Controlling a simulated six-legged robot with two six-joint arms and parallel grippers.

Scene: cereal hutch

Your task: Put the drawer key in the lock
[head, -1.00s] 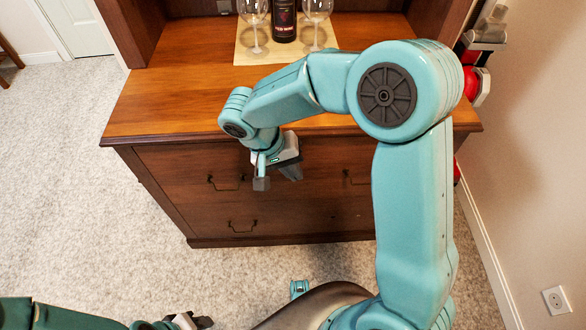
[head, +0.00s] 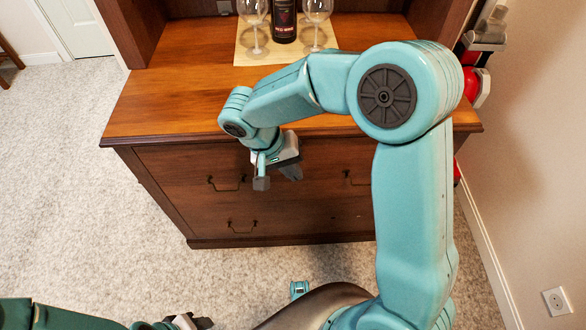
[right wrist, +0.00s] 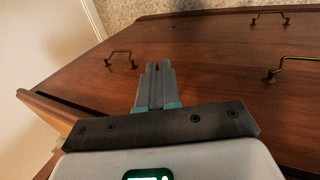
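My right gripper (head: 291,173) is in front of the upper drawers of the wooden hutch (head: 330,232). In the right wrist view its two grey fingers (right wrist: 154,85) lie side by side with only a narrow dark slit between them and point toward the drawer fronts. I cannot make out a key between or beyond the fingertips. No drawer key shows clearly in either view. I cannot make out the lock; part of the drawer front is hidden by my right arm. My left gripper (head: 196,322) is at the bottom edge, partly cut off.
A bottle (head: 284,22) and two wine glasses (head: 318,12) stand on a mat (head: 245,50) on the hutch top.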

